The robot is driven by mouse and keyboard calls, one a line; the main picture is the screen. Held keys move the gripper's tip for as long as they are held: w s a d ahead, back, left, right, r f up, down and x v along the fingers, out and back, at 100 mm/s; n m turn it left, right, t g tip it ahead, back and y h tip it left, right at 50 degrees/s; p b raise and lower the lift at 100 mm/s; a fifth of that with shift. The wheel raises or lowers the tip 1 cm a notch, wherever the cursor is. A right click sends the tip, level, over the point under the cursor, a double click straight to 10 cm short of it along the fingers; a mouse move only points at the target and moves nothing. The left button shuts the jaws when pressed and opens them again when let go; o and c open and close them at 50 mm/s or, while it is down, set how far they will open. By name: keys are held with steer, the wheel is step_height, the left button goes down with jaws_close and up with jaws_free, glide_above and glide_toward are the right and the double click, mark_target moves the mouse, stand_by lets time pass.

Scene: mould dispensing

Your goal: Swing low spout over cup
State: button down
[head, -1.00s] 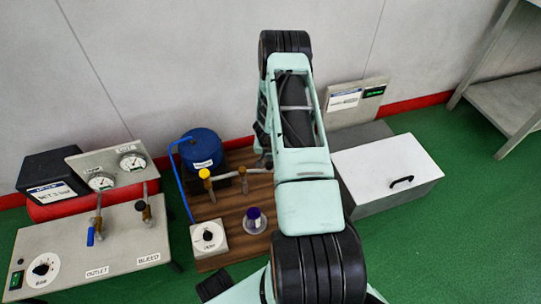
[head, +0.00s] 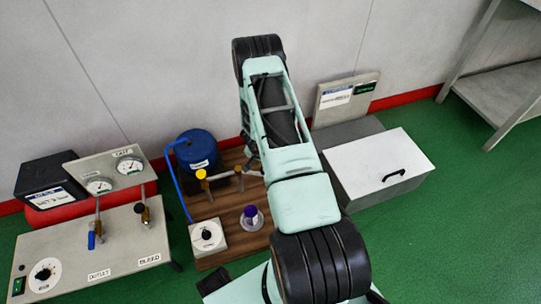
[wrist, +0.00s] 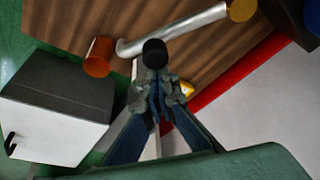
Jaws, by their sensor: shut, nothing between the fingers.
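My gripper (wrist: 160,98) shows in the wrist view with its fingers together and nothing between them; in the head view my arm hides it. A round black knob (wrist: 154,53) lies just beyond the fingertips; I cannot tell whether they touch. A silver pipe (wrist: 175,29) runs behind it, between an orange-brown cylinder (wrist: 99,56) and a yellow-brass part (wrist: 242,10). In the head view the brass pipework (head: 238,174) has a yellow cap (head: 201,174) at its left. A clear cup (head: 253,223) with a purple top stands on the wooden board, in front of the pipework.
A blue drum (head: 197,150) stands behind the pipework. A white dial box (head: 207,238) is left of the cup. A white box with a black handle (head: 375,172) is right of my arm; it also shows in the wrist view (wrist: 50,130). A gauge panel (head: 110,172) stands left.

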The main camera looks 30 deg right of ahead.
steer(key=s+a+m+g+p, duration=0.2)
steer(key=s+a+m+g, duration=0.2)
steer(key=a+m, duration=0.6)
steer(key=shift+s+a+m, duration=0.35)
steer(key=shift+s+m, duration=0.35)
steer(key=shift+m, duration=0.5)
steer(key=shift+a, duration=0.15)
steer(key=s+d+r+p, duration=0.1)
steer(key=d+p, duration=0.1)
steer(key=d, duration=0.2)
steer(key=s+p+v, duration=0.1)
steer(key=p+v, duration=0.1)
steer(key=v, duration=0.7)
steer(key=shift+w, duration=0.3)
steer(key=shift+a, duration=0.1)
